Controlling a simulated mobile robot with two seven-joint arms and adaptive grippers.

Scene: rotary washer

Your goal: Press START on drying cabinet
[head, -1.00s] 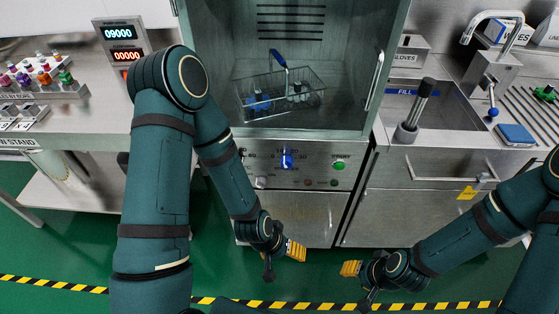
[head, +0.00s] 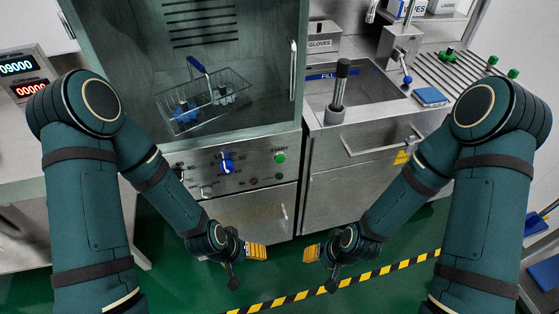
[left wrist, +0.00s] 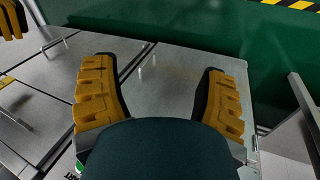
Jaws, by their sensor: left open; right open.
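The drying cabinet (head: 255,207) stands in the middle of the head view, its upper chamber open to view. Its front panel (head: 248,170) carries a green START button (head: 279,157) at the right and a blue rotary knob (head: 227,166) to the left of it. My left gripper (head: 256,251) is open and empty, low in front of the cabinet and below the panel. Its two yellow fingers are spread in the left wrist view (left wrist: 160,100). My right gripper (head: 311,253) is open and empty, low and a little to the right. Neither gripper touches the button.
A wire basket (head: 212,106) with blue items sits inside the chamber. A sink counter (head: 375,120) with a dark-handled tool (head: 338,95) stands at the right. A bench with a digital display (head: 27,78) is at the left. Green floor (head: 200,285) with a striped line lies in front.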

